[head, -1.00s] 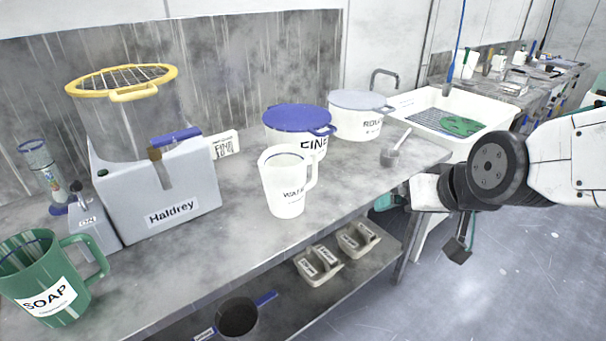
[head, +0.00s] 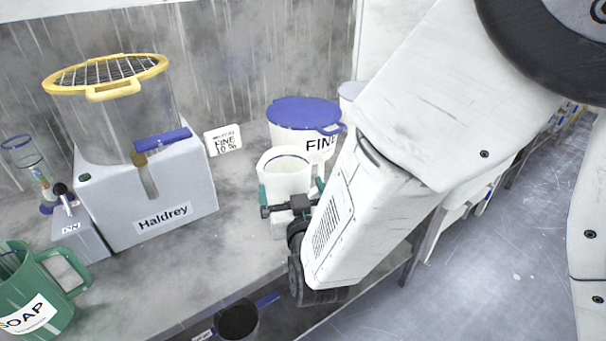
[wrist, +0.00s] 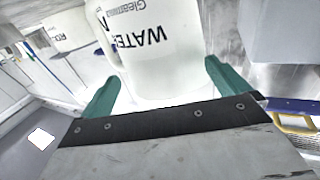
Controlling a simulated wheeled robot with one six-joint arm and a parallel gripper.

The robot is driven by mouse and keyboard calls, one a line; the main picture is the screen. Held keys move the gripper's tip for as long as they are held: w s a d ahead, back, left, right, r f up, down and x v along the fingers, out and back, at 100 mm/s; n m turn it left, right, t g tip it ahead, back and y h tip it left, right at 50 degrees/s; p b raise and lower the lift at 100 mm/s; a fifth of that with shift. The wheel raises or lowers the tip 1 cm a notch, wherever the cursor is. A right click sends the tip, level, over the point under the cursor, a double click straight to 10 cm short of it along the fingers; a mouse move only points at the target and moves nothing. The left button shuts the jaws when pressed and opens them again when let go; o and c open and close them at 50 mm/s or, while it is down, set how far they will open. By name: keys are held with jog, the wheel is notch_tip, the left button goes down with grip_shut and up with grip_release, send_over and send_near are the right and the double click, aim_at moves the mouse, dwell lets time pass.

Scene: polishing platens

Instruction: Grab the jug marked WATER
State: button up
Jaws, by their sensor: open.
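The white WATER jug (head: 284,172) stands upright on the bench in the head view, in front of the blue-lidded FINE tub (head: 300,122). My gripper (head: 291,192) is at the jug's front side, with a green finger on either side of it. In the wrist view the jug (wrist: 150,60) fills the middle, its WATER print upside down. The open fingers (wrist: 160,85) are on both sides of its body, and I see no firm contact.
The green SOAP jug (head: 40,290) stands at the bench's left front. The grey Haldrey unit (head: 150,200) stands left of the WATER jug. A FINE 10 % card (head: 223,140) stands behind. A dark pan (head: 237,320) lies on the lower shelf.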

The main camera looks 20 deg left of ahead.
aim_at(284, 161)
jog(key=x, duration=0.5)
jog(key=shift+w+a+f, duration=0.1)
jog(key=shift+w+f, duration=0.2)
jog(key=shift+w, duration=0.1)
jog(key=c, duration=0.8)
jog(key=shift+o, duration=0.2)
jog(key=shift+r, duration=0.15)
